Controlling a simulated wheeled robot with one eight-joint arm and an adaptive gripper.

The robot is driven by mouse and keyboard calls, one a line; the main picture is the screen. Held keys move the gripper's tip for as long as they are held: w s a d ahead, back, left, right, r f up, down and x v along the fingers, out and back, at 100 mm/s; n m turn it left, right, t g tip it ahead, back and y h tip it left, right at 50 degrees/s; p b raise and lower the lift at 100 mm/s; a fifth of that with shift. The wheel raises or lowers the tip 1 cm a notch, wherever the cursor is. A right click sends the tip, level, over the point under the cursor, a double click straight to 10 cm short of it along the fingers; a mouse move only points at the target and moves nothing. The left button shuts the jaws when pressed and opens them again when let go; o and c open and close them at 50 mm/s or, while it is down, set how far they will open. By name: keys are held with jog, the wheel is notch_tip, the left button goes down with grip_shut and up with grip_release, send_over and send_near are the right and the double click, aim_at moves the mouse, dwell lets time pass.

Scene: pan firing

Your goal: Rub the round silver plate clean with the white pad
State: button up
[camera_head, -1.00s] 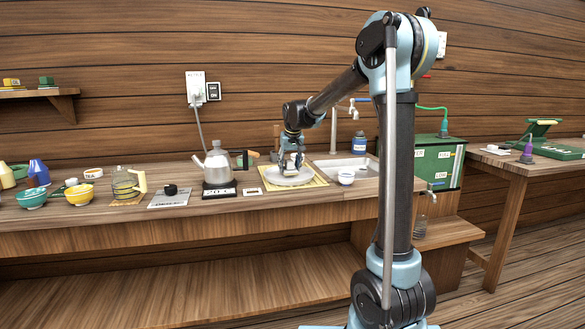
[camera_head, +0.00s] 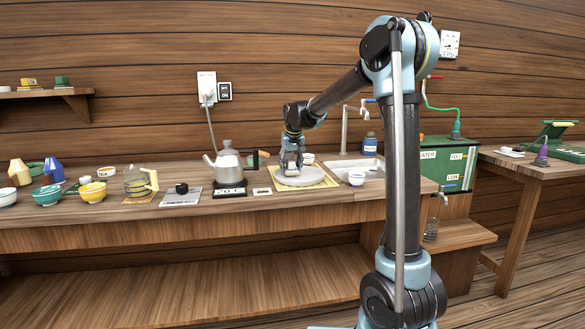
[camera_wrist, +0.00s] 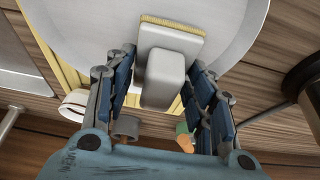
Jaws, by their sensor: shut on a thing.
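The round silver plate (camera_head: 312,179) lies on a yellow mat (camera_head: 328,184) on the counter. It fills the top of the wrist view (camera_wrist: 90,28). The white pad (camera_wrist: 168,42) has a yellowish far edge and a pale block-shaped grip. My gripper (camera_wrist: 163,80) is shut on this grip, with a blue-padded finger on each side. In the head view my gripper (camera_head: 290,166) is over the left part of the plate, and the pad is hard to make out there. The pad appears to be against the plate's face; exact contact is unclear.
A kettle (camera_head: 228,165) on a dark base stands left of the mat. Several bowls and jugs stand further left. A cup (camera_wrist: 75,104) shows near my fingers in the wrist view.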

jog(key=shift+f, duration=0.6)
dwell(0.6)
jog(key=shift+d, duration=0.1)
jog(key=shift+w+d+r, duration=0.1)
jog(key=shift+w+d, duration=0.05)
jog(key=shift+d, duration=0.2)
jog(key=shift+a, duration=0.15)
jog(key=shift+s+a, duration=0.25)
jog(key=shift+a, duration=0.5)
jog(key=shift+d, duration=0.2)
jog(key=shift+w+d, duration=0.25)
jog(key=shift+d, duration=0.45)
jog(key=shift+a, duration=0.15)
jog(key=shift+s+a, duration=0.25)
jog(key=shift+a, duration=0.5)
